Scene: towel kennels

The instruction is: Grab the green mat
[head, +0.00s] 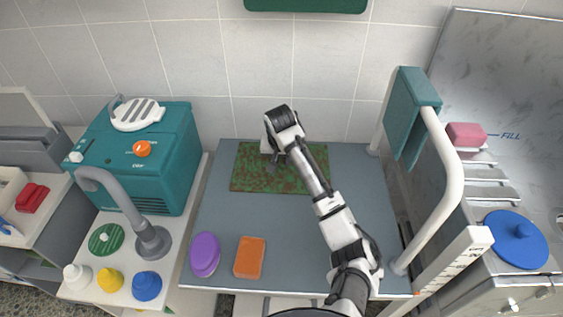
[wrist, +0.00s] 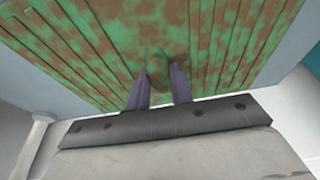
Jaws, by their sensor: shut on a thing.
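The green mat (head: 248,173) is rectangular with brown blotches and lies at the back of the blue-grey table, near the tiled wall. In the wrist view the ribbed mat (wrist: 100,45) fills the upper part of the picture. My gripper (head: 273,160) is over the mat's middle in the head view. In the wrist view my gripper (wrist: 160,82) has its two dark fingers closed around a small green raised part of the mat. My arm hides some of the mat in the head view.
The blue-grey table (head: 220,217) also holds a purple round thing (head: 205,252) and an orange block (head: 249,258) at the front left. A teal machine (head: 165,160) stands left. A white rail (head: 451,190) with a teal towel (head: 400,110) rises right.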

